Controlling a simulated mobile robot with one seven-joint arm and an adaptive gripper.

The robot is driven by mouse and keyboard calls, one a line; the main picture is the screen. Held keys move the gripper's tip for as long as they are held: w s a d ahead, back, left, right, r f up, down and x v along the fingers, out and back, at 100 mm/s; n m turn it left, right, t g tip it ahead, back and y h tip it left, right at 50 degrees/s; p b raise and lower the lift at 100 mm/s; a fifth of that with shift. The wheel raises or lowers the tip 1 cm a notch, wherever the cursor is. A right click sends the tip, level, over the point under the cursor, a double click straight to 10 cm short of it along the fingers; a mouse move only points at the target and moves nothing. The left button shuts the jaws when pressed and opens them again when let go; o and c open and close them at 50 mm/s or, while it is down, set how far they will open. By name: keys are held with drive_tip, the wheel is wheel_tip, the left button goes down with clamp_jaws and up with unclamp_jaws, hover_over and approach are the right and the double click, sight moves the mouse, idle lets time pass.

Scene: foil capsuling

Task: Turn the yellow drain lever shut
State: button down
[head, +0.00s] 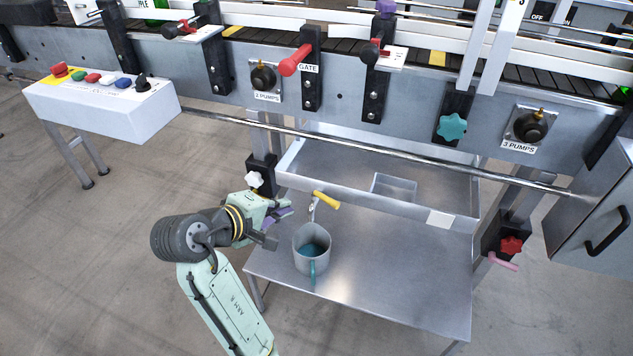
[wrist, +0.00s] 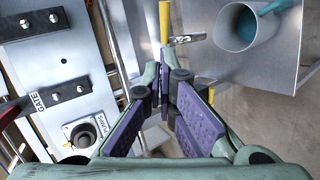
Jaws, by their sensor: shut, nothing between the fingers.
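The yellow drain lever (head: 327,200) sits on a small metal spout (head: 312,212) at the front of the steel tray, pointing right and slightly down in the head view. In the wrist view the yellow lever (wrist: 164,20) is at the top centre, just beyond my fingertips, with the spout (wrist: 188,38) beside it. My gripper (head: 286,212), with purple finger pads, is left of the lever in the head view. In the wrist view my gripper (wrist: 166,78) is shut and empty. I cannot tell whether a fingertip touches the lever.
A grey mug (head: 312,252) with blue liquid stands below the spout on the lower steel shelf (head: 400,285). A white knob (head: 254,179) is close behind my gripper. A steel rail (head: 400,153) runs above. The shelf right of the mug is clear.

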drive_tip(key=d, duration=0.1)
drive_tip(key=g, duration=0.1)
approach(326, 201)
drive_tip(key=x, duration=0.7)
drive_tip(key=shift+s+d+f, duration=0.15)
drive_tip(key=shift+s+d, duration=0.1)
drive_tip(key=shift+s, duration=0.1)
